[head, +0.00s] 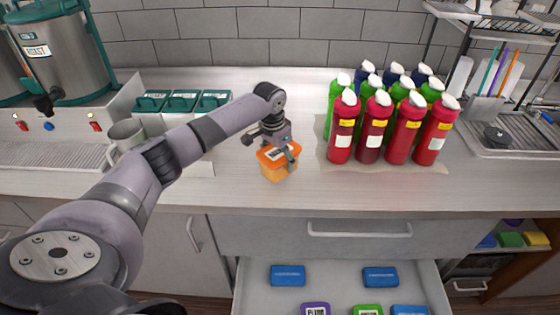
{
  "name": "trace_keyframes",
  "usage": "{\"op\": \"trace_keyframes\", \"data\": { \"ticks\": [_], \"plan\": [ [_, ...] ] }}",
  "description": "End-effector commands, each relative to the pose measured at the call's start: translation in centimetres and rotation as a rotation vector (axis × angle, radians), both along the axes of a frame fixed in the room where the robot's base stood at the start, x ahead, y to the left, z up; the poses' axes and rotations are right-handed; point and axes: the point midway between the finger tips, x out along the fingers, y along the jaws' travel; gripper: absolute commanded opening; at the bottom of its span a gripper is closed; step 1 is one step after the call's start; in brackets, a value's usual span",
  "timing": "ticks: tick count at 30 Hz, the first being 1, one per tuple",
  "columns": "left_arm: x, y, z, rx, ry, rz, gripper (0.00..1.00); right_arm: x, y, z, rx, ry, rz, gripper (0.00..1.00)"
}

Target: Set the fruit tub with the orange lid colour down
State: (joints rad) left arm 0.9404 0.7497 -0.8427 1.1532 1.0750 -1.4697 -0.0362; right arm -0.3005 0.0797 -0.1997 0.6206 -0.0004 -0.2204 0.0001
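The fruit tub (275,173) has an orange lid with a white label and an orange body. It is near the front edge of the counter, left of the bottles. My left gripper (278,149) comes down on it from above and is shut on it, with one finger across the right side of the lid. The other fingertip is hidden behind the tub. I cannot tell whether the tub's base touches the counter. My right gripper is not in view.
Several red, green and blue bottles (370,130) stand right of the tub. Teal-lidded containers (183,102) and a grey mug (127,134) are to the left. An open drawer (335,292) below holds several coloured tubs. The counter (235,185) around the tub is clear.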

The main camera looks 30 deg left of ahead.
Motion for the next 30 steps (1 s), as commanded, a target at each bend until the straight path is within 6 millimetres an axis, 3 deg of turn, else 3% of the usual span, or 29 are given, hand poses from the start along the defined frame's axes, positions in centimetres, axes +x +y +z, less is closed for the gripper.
{"op": "trace_keyframes", "data": {
  "ticks": [6, 16, 17, 26, 30],
  "plan": [
    [0.1, 0.0, -1.9, -0.001, -0.003, 0.001, 0.1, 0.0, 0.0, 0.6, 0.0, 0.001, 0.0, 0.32],
    [0.1, -0.1, -2.2, -0.002, -0.003, 0.001, 0.1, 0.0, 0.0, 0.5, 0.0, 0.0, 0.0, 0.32],
    [0.0, 0.0, -2.3, -0.001, -0.001, 0.0, 0.7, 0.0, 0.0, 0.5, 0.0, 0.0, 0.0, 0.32],
    [0.0, -0.1, -2.2, -0.001, -0.001, 0.0, 0.9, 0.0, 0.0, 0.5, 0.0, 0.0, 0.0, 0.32],
    [0.0, -0.1, -2.2, -0.001, -0.001, 0.0, 0.91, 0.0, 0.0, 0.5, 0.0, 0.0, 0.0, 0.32]
  ]
}}
